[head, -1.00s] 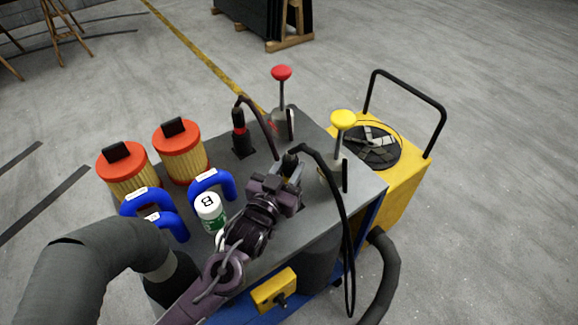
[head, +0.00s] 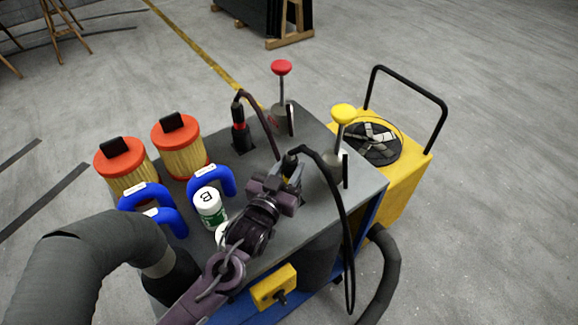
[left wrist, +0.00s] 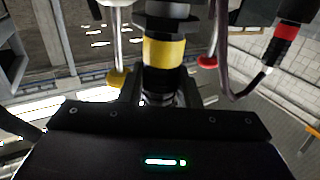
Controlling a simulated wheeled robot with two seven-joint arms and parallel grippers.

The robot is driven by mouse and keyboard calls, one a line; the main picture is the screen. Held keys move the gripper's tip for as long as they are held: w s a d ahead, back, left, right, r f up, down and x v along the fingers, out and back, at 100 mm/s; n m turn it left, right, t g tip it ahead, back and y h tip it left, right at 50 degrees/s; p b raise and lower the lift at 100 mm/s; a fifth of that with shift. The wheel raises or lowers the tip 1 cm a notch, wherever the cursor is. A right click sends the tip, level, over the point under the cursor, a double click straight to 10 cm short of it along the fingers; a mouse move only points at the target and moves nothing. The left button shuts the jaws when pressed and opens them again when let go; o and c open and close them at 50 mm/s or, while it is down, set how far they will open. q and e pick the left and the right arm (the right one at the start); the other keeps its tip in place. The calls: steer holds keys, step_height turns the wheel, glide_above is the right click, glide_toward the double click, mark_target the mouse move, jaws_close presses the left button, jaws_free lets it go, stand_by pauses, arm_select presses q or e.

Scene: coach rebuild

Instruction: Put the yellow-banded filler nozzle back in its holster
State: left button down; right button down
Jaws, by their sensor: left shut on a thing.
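The yellow-banded filler nozzle (head: 290,163) stands roughly upright above the right part of the cart top, with its black hose looping down over the cart's side. My left gripper (head: 287,184) is shut on it. In the left wrist view, the nozzle's wide yellow band (left wrist: 163,52) shows just beyond the fingers. The gripper hides the nozzle's lower end, and I cannot make out its holster or tell whether the tip is inside it. A red-banded nozzle (head: 239,136) stands in a black holder farther back. My right gripper is not in view.
A red-knobbed lever (head: 281,68) and a yellow-knobbed lever (head: 343,114) rise from the cart top (head: 315,205). Two orange-capped filters (head: 180,150), blue handles (head: 212,180) and a white-capped bottle (head: 210,205) crowd the left side. A yellow wheeled unit (head: 405,195) stands at right.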

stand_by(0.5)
arm_select(q)
steer(key=shift+f, duration=0.4)
